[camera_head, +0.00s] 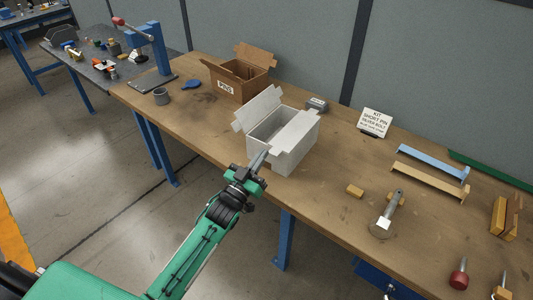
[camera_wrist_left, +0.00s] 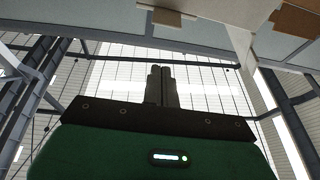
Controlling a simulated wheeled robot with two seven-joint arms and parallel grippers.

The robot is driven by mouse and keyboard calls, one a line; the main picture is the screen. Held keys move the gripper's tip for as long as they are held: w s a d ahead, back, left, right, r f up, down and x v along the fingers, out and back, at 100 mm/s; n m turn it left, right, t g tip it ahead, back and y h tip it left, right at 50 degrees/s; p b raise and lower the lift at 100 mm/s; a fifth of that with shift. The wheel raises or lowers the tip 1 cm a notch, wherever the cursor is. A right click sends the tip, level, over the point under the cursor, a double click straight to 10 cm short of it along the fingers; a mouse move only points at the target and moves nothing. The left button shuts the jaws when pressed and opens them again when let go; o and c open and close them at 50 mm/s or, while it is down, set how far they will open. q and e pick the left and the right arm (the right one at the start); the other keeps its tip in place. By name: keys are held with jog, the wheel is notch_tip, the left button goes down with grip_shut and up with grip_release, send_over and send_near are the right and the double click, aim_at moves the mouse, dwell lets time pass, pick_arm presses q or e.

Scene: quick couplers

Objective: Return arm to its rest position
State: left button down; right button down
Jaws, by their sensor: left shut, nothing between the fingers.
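My left gripper (camera_head: 262,158) is at the front side of an open white box (camera_head: 292,158) on the workbench, its fingertips close to the box wall in the head view. I cannot tell whether they touch it. The fingers are together and hold nothing. In the left wrist view the closed fingers (camera_wrist_left: 161,85) point up the picture, with part of a pale box flap above them at the upper right. My green left arm reaches in from the lower left. My right gripper does not show.
A brown carton (camera_head: 240,82) marked PINS stands behind the white box. Several tools lie at the right. Open floor lies in front of the bench.

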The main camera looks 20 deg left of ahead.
pick_arm(q)
jog(key=b+v, duration=0.1)
jog(key=v, duration=0.5)
notch_tip(320, 180, down, 24)
jog(key=s+a+n+g+y, duration=0.1)
jog(key=s+a+g+y, duration=0.15)
jog(key=g, duration=0.25)
jog(key=s+f+g+y, duration=0.15)
jog(key=s+f, duration=0.25)
jog(key=f, duration=0.5)
jog(key=s+f+g, duration=0.3)
jog(key=s+f, duration=0.2)
jog(key=f, duration=0.3)
jog(key=s+f+g, duration=0.5)
jog(key=s+f, duration=0.8)
jog(key=s, duration=0.1)
jog(key=s+f+g, duration=0.2)
jog(key=s+f, duration=0.2)
jog(key=s, duration=0.7)
jog(key=s+a+f+g+y, duration=0.1)
jog(key=s+f+g, duration=0.2)
jog(key=s, duration=0.9)
notch_tip(320, 180, down, 3)
jog(key=shift+r+m+g+y, duration=0.2)
jog(key=shift+m+g+y, duration=0.1)
jog(key=shift+m+g, duration=0.1)
